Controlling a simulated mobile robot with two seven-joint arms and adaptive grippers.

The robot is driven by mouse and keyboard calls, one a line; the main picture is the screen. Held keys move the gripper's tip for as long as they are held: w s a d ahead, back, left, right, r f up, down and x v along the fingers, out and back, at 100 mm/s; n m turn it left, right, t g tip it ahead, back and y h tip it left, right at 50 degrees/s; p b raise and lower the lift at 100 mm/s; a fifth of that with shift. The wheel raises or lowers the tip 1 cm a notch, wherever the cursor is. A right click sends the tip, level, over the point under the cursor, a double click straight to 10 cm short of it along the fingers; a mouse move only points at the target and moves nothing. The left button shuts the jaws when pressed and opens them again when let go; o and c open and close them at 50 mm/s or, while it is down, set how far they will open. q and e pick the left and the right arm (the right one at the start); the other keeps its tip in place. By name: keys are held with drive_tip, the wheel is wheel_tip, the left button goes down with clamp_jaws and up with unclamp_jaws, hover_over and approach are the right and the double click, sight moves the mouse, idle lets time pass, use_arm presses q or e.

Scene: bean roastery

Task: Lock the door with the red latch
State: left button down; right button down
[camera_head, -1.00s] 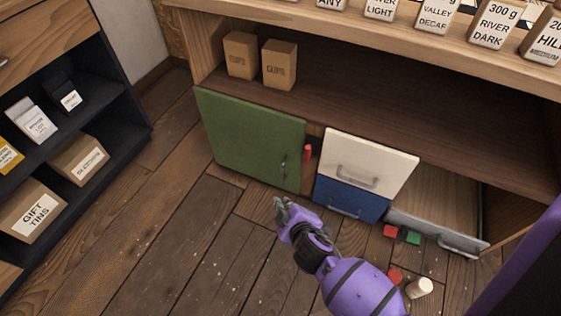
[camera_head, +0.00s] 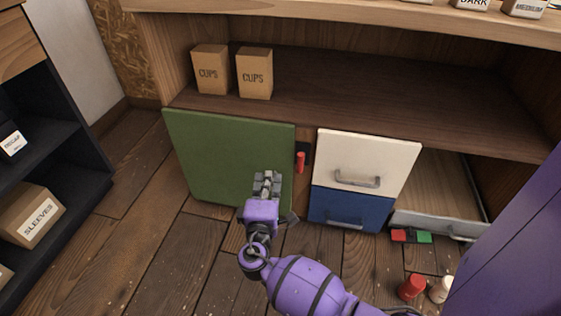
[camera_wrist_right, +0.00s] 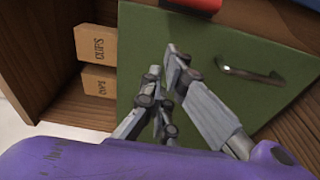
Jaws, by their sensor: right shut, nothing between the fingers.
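The green door (camera_head: 215,155) covers the left part of the low cabinet; I cannot tell if it sits fully flush. The red latch (camera_head: 300,161) stands roughly upright on a dark plate just right of the door's upper right edge. In the right wrist view, a red piece, likely the latch (camera_wrist_right: 197,4), is cut off at the top, and the door's metal handle (camera_wrist_right: 250,75) shows. My right gripper (camera_head: 267,178) is shut and empty in front of the door, left of and below the latch, hiding the handle in the head view. My left gripper is not in view.
White (camera_head: 367,160) and blue (camera_head: 345,207) drawer fronts lie right of the latch. A grey drawer (camera_head: 440,222) sits low at the right. Red (camera_head: 411,287) and white (camera_head: 440,290) containers stand on the floor. Cup boxes (camera_head: 254,74) stand on the shelf above.

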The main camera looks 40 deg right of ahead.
sight(273, 146)
drive_tip(key=b+x, duration=0.3)
drive_tip(key=x, duration=0.7)
drive_tip(key=shift+w+f, duration=0.1)
drive_tip(key=shift+w, duration=0.05)
drive_tip(key=s, duration=0.1)
drive_tip(key=s+d, duration=0.1)
drive_tip(key=shift+s+d, duration=0.1)
drive_tip(key=shift+s, duration=0.15)
drive_tip(key=shift+s+d, duration=0.3)
drive_tip(key=shift+s, duration=0.3)
drive_tip(key=shift+s, duration=0.1)
